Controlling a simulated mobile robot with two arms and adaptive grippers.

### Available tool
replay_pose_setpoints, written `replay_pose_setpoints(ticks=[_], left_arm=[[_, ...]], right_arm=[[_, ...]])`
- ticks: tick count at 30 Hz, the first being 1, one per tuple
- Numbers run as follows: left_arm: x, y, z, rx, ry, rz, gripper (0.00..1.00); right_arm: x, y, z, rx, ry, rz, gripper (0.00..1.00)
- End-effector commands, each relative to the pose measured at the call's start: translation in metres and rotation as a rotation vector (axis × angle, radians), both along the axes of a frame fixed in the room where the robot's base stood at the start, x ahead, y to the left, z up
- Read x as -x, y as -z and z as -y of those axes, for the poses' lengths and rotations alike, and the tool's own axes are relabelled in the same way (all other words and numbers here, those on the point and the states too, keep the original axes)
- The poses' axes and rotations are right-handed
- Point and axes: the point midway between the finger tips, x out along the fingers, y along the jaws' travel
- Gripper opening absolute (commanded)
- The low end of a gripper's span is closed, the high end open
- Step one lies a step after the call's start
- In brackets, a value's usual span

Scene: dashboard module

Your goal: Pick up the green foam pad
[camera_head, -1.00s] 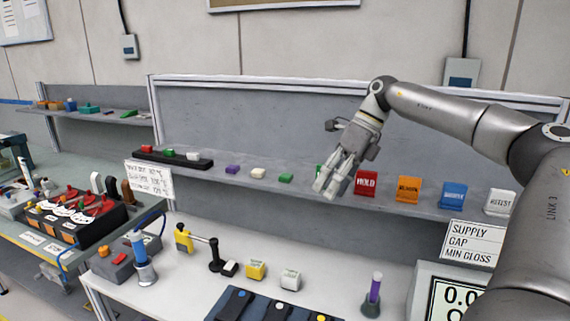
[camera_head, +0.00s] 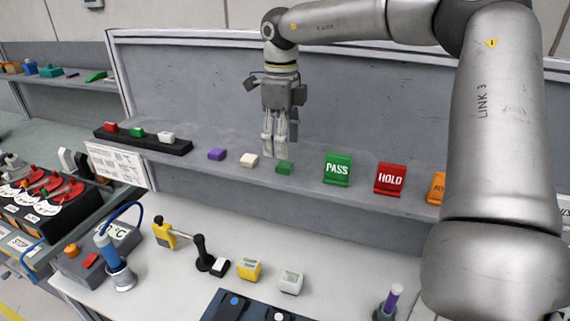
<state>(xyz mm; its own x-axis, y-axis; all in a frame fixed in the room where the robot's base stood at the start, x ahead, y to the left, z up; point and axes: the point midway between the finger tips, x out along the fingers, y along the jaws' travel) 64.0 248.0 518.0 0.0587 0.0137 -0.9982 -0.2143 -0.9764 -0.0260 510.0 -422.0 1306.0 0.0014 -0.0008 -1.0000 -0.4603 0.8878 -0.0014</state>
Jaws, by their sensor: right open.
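My right gripper (camera_head: 274,152) points straight down with open fingers. In the picture its fingertips are just above and slightly left of the green pad, between it and the cream pad. The pad is in full view and I see nothing held. I cannot tell the exact depth gap. My left gripper is not in view.
A green PASS stand (camera_head: 338,170) and a red HOLD stand (camera_head: 390,179) are right of the pad. A black strip (camera_head: 150,142) with small blocks lies at left. The shelf's back panel (camera_head: 190,85) rises behind. A white bench (camera_head: 330,250) with tools is below.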

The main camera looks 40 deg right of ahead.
Motion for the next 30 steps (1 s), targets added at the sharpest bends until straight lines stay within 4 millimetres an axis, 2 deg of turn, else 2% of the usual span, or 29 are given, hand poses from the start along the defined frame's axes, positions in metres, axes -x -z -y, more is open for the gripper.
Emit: replay_pose_setpoints(ticks=[5, 10, 15, 21, 23, 30], left_arm=[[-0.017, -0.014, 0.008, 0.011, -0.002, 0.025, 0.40], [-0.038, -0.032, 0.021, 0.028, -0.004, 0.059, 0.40], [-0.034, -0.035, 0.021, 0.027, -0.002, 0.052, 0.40], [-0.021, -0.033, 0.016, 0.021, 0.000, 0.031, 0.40], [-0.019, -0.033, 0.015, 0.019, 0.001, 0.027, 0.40], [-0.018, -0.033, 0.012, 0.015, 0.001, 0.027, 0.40]], right_arm=[[0.002, 0.013, 0.001, -0.003, 0.000, -0.006, 0.57], [0.002, 0.036, 0.001, -0.003, 0.000, -0.006, 0.57], [0.002, 0.052, 0.001, -0.002, 0.000, -0.001, 0.57], [0.001, 0.054, 0.001, -0.001, 0.000, 0.000, 0.57], [0.001, 0.054, 0.001, -0.001, 0.000, 0.000, 0.52], [0.001, 0.054, 0.001, -0.001, 0.000, 0.000, 0.22]])
